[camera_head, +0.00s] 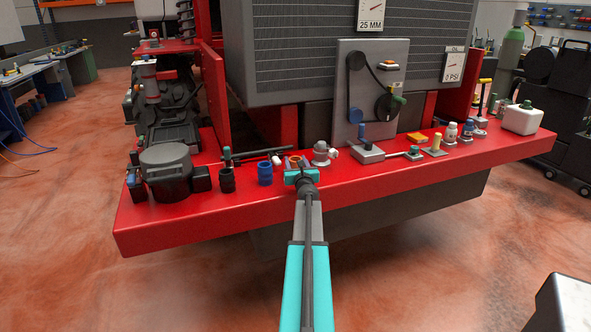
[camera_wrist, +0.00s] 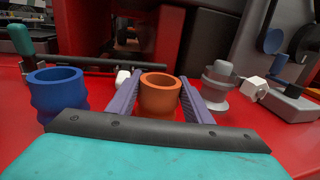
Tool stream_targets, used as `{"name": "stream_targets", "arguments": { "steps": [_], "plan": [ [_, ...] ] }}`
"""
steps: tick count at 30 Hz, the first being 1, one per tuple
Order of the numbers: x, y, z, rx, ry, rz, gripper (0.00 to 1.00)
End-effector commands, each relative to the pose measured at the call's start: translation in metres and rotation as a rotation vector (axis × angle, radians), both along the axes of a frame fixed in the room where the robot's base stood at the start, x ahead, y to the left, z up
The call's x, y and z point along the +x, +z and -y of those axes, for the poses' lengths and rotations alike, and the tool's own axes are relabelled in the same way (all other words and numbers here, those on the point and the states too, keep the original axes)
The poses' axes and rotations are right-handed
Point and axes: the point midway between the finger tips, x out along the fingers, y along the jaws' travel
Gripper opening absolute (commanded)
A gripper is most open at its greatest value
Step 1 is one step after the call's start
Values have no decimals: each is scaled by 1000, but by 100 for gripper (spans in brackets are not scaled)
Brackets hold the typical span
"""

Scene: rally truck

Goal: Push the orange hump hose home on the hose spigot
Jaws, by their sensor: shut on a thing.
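The orange hump hose (camera_wrist: 160,97) is a short, open-topped ring, upright between the two fingers of my gripper (camera_wrist: 159,102) in the wrist view. My gripper is shut on it. In the head view my gripper (camera_head: 301,177) hides most of the hose (camera_head: 295,160). A grey flanged fitting (camera_wrist: 220,82) with a pale side knob stands just right of the right finger, apart from the hose; it also shows in the head view (camera_head: 321,153). I cannot tell if it is the hose spigot, or whether anything is beneath the hose. The hose's lower edge is hidden.
A blue hose (camera_head: 265,173) and a black one (camera_head: 227,179) stand left on the red bumper shelf (camera_head: 185,215). A dark canister (camera_head: 167,172) is farther left. A dark bar (camera_head: 255,154) lies behind. A grey lever base (camera_head: 367,153) stands to the right.

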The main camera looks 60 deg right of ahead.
Motion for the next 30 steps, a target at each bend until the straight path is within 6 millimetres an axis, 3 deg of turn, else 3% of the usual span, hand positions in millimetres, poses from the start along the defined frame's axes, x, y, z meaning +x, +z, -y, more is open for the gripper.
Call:
{"name": "stream_targets", "arguments": {
  "steps": [11,22,30],
  "plan": [
    [0,6,0,0,0,1,21],
    [-1,39,0,-2,-1,1,21],
    [-23,38,-24,-1,-2,1,21]
  ]
}}
